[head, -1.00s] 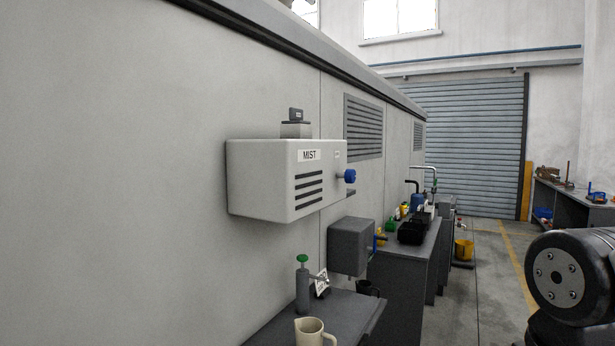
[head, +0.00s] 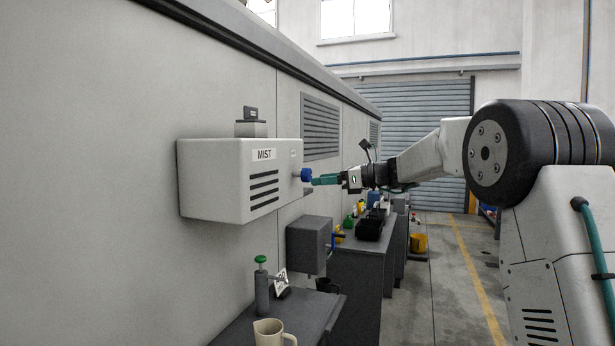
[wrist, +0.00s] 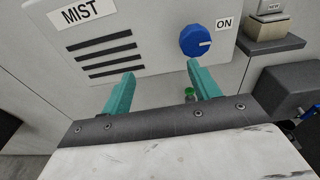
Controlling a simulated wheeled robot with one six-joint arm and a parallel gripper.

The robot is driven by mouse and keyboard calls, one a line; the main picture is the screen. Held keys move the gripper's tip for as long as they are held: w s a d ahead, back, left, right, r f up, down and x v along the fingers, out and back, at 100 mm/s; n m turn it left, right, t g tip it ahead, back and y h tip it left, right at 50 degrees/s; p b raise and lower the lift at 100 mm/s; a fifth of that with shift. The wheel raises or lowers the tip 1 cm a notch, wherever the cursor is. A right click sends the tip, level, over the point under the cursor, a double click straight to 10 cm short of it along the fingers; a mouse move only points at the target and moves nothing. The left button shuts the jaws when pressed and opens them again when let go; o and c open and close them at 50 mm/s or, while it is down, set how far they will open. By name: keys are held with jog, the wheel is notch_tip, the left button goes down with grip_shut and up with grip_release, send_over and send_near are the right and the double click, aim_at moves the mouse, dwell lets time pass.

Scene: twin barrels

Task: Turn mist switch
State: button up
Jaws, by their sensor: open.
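The white box labelled MIST (head: 222,200) is fixed to the grey wall in the head view. Its blue knob (head: 306,174) sticks out on its right-hand face. In the wrist view the knob (wrist: 195,41) has a white mark pointing right toward an ON label (wrist: 224,23). My gripper (head: 322,180) has green fingers and is at the knob from the right in the head view. In the wrist view my gripper (wrist: 160,85) is open, with the knob near the right fingertip, not centred between the fingers. Contact cannot be told.
A smaller grey box (head: 309,245) with a blue handle is below. A bench (head: 300,320) holds a green-topped bottle (head: 262,285) and a cream jug (head: 269,333). A yellow bucket (head: 419,243) stands on the floor. The floor at the right is partly clear.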

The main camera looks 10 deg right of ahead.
aim_at(310, 175)
jog(key=w+d+m+t, duration=0.2)
jog(key=w+d, duration=0.1)
jog(key=w, duration=0.1)
jog(key=shift+y, duration=0.3)
jog(key=x, duration=0.8)
jog(key=c, duration=1)
